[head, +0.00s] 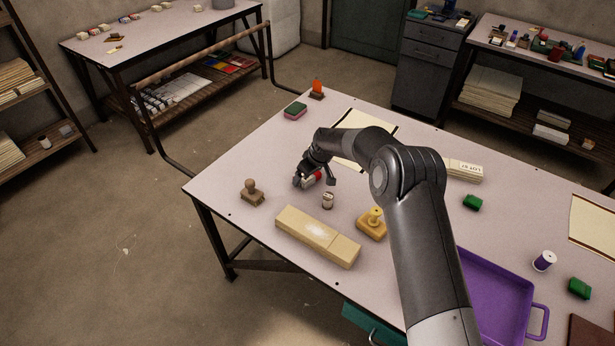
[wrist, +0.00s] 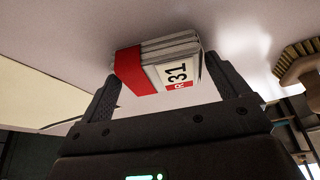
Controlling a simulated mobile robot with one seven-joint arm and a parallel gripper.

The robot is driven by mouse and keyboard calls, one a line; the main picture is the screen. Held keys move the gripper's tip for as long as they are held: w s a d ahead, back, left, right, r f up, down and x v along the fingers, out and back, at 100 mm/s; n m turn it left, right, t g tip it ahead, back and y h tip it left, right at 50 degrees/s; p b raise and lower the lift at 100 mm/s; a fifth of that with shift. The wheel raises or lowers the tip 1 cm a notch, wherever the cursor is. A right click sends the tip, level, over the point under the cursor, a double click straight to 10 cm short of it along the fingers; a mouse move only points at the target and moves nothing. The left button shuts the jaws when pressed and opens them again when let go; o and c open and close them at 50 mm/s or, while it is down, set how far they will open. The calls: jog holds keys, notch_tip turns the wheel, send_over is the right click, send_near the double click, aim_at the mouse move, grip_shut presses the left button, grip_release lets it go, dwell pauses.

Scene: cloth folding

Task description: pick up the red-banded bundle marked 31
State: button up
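The red-banded bundle marked 31 (wrist: 160,66) shows in the wrist view as a stack of pale cards with a red band at its left end and a label on its face. My gripper (wrist: 160,75) has its fingers spread, one at each side of the bundle. The fingertips are close to its sides; I cannot tell whether they press on it. In the head view my gripper (head: 309,178) is low over the table, left of the middle, and partly hides the bundle (head: 318,176). Whether the bundle touches the table is unclear.
A pale sheet (head: 352,152) lies behind my gripper.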

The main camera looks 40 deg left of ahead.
jog(key=c, duration=0.7)
